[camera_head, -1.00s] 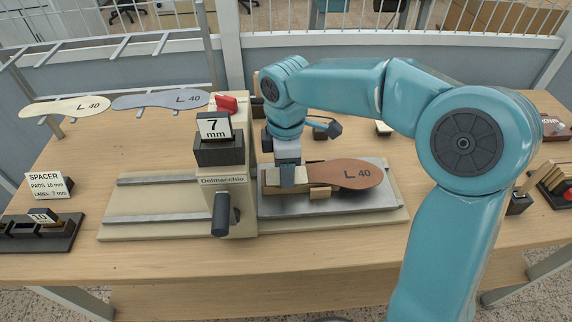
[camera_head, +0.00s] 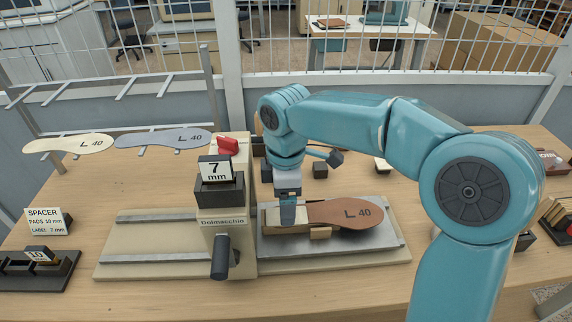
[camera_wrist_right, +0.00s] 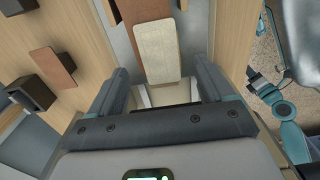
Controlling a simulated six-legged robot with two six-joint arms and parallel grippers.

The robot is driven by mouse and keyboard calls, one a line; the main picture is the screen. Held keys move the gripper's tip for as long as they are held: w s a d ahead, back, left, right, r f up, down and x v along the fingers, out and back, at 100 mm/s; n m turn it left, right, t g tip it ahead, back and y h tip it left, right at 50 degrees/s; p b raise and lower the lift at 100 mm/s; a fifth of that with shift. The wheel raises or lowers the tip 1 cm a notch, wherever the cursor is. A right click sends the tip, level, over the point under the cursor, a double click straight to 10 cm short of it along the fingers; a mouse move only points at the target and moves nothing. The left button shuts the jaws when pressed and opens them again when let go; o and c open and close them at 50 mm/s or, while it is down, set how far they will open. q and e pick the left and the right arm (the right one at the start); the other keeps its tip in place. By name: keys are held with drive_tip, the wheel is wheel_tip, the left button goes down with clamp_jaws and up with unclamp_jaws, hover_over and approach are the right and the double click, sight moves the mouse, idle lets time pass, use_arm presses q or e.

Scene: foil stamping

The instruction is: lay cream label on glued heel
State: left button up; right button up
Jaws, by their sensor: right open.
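A brown insole (camera_head: 345,212) marked "L 40" lies on the press's metal plate, its heel end to the left. A cream label (camera_wrist_right: 157,50) lies flat over the end of the brown insole in the right wrist view. Its left part also shows in the head view (camera_head: 271,216). My right gripper (camera_wrist_right: 161,76) is open, its two fingers spread to either side of the label's near end. In the head view it hangs over the heel (camera_head: 289,220) and hides part of label and insole. I cannot tell if the fingers touch the label. My left gripper is not in view.
The press head (camera_head: 222,190) with a "7 mm" block and a handle stands just left of the heel. A cream insole (camera_head: 68,144) and a grey insole (camera_head: 165,138) lie on a rack at left. A spacer holder (camera_head: 40,270) is at front left. Small dark blocks stand behind the plate.

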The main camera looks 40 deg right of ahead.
wheel_tip(320, 180, up, 14)
drive_tip(key=p, duration=0.2)
drive_tip(key=shift+f, duration=0.25)
drive_tip(key=shift+s, duration=0.1)
